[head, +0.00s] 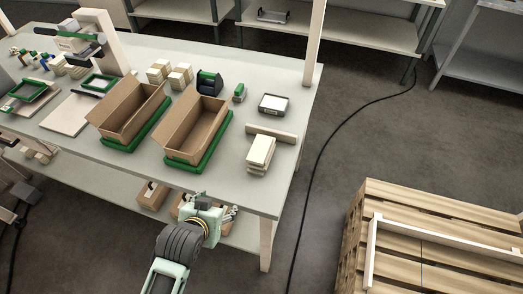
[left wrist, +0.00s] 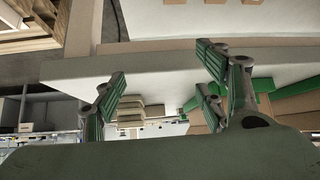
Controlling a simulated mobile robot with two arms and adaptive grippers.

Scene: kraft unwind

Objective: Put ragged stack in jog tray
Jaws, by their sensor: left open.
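The ragged stack (head: 261,152), a small pile of pale cream sheets with uneven edges, lies near the right front of the table. It also shows in the left wrist view (left wrist: 130,112), beyond the fingers. My left gripper (head: 230,213) is open and empty, in front of the table's front edge, left of and nearer than the stack. Its spread fingers with green pads fill the left wrist view (left wrist: 162,82). A flat pale board tray (head: 68,114) on the left of the table may be the jog tray; I cannot tell for sure. My right gripper is not in view.
Two open cardboard boxes (head: 190,130) sit in green trays left of the stack. A pale wooden bar (head: 271,134) lies behind the stack, with a dark-rimmed scale-like box (head: 273,105) beyond. A wooden pallet (head: 450,235) stands at right.

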